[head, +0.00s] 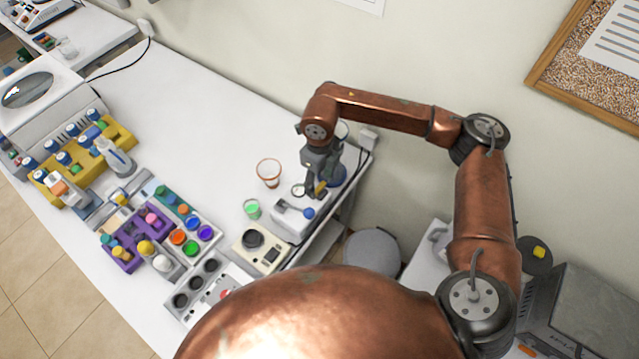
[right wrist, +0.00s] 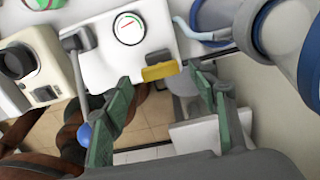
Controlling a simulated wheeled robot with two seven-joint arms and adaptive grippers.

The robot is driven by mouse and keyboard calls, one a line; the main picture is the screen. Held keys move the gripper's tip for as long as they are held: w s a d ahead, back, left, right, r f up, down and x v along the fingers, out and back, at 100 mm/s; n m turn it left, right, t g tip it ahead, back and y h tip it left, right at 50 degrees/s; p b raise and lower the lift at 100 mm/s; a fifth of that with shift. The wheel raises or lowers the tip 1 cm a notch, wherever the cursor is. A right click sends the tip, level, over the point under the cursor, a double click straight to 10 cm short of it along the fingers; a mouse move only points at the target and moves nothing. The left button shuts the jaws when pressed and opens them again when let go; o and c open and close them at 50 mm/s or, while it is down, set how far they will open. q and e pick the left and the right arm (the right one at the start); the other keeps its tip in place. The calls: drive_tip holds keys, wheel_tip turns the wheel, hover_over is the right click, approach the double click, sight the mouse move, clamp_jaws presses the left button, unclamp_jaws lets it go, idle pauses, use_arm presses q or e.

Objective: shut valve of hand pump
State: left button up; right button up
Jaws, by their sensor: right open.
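The hand pump (head: 293,222) is a white box near the right end of the white table, with a blue knob (head: 309,213). In the right wrist view the pump (right wrist: 100,62) shows its round gauge, and the blue knob (right wrist: 84,134) ends a grey lever. Its yellow valve handle (right wrist: 160,71) lies at the pump's edge, between the fingertips in the picture. My right gripper (head: 317,190) is over the pump's far end; in the wrist view its green-padded fingers (right wrist: 160,77) are apart. I cannot tell whether they touch the valve. My left gripper is not in view.
A blue and white cylinder (right wrist: 238,20) stands close beside the pump. A device with a dark round top (head: 262,250) is in front. The table's middle back is clear.

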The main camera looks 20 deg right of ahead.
sight(319, 188)
wheel_tip(319, 188, up, 10)
drive_tip(key=shift+r, duration=0.15)
drive_tip(key=shift+a, duration=0.1)
idle(0.6)
